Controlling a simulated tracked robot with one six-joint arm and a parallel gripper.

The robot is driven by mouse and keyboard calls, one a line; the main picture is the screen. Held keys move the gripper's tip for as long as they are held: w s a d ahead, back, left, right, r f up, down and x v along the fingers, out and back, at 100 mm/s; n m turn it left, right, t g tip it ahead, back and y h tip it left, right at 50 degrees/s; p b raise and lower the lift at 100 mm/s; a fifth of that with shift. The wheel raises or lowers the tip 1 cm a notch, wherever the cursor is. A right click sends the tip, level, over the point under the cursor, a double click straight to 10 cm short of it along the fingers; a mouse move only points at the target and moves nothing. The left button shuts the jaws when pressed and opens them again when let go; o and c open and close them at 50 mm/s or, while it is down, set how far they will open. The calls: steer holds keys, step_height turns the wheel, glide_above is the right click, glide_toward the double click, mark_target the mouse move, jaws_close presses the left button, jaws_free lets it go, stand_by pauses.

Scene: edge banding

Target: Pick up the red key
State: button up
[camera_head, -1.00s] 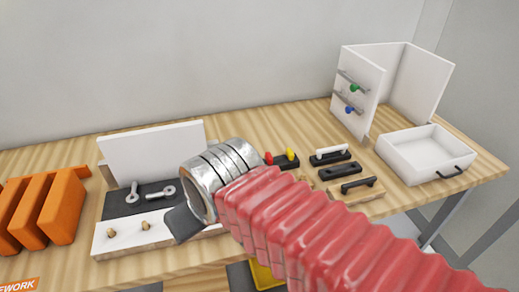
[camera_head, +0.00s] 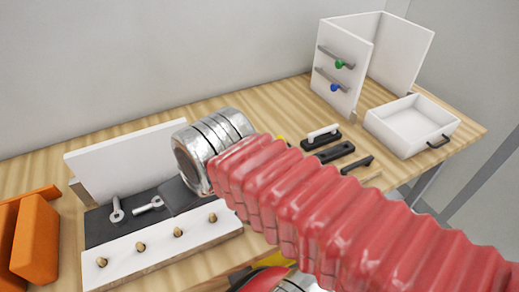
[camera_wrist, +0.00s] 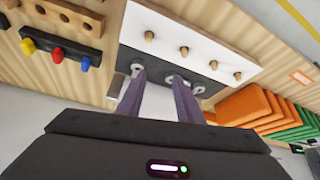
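In the wrist view, a small red piece (camera_wrist: 56,55), likely the red key, stands in a black block (camera_wrist: 60,70) between a yellow piece (camera_wrist: 28,46) and a blue piece (camera_wrist: 86,63). In the head view my red-sleeved arm hides it; only a bit of yellow shows above the sleeve. My gripper (camera_wrist: 160,82) is open, its two fingers apart with nothing seen held. It is over the dark strip with metal ring-ended pieces, and the red piece lies left of it in the wrist view.
A white pegged rail (camera_head: 165,248) and upright white panel (camera_head: 135,158) stand near my gripper. Orange blocks (camera_head: 35,240) are at the left. Black handles (camera_head: 328,153), a white drawer box (camera_head: 410,125) and a white cabinet (camera_head: 340,65) are at the right.

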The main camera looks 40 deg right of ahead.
steer(key=shift+o, duration=0.4)
steer(key=shift+w, duration=0.1)
steer(key=w+d+r+m, duration=0.1)
steer(key=w+d, duration=0.1)
steer(key=d, duration=1.1)
steer(key=w+d+r+m+g+h, duration=0.1)
steer(key=w+d+m, duration=0.1)
steer(key=d, duration=1.1)
steer(key=shift+w+d, duration=0.25)
steer(key=shift+w, duration=0.05)
steer(key=x, duration=0.8)
steer(key=shift+d+f, duration=0.1)
steer(key=shift+f, duration=0.2)
